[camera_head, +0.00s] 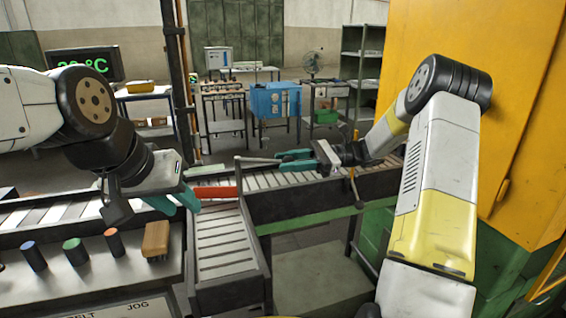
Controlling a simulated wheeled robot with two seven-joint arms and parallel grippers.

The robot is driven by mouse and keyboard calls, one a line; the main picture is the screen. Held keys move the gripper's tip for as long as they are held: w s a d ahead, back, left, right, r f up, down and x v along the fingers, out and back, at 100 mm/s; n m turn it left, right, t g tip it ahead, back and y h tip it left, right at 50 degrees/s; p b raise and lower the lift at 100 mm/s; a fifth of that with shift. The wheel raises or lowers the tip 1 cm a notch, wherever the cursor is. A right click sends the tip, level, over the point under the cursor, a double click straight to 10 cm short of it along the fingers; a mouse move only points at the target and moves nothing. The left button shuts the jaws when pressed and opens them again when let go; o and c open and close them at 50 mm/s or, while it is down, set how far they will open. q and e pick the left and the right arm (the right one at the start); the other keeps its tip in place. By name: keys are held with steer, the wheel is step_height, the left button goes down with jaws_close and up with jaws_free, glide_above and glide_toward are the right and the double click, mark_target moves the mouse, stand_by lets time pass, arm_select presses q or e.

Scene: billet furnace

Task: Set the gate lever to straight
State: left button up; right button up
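A thin grey rod (259,160), which looks like the gate lever, runs roughly level to the right from the top of an upright post (239,175) at the conveyor junction. My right gripper (280,160) is at the rod's right end, one teal finger above it and one below. Whether the fingers press on the rod is too small to tell. A red-orange bar (222,192) lies across the conveyor left of the post; I cannot tell if it belongs to the gate.
The roller conveyor (285,181) runs across, with a branch (225,250) coming toward me. A yellow furnace housing (530,110) stands at right.

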steer(key=o, duration=0.4)
steer(key=d, duration=0.2)
steer(key=w+d, duration=0.1)
steer(key=d, duration=0.4)
steer(key=shift+w+d, duration=0.15)
steer(key=shift+d, duration=0.25)
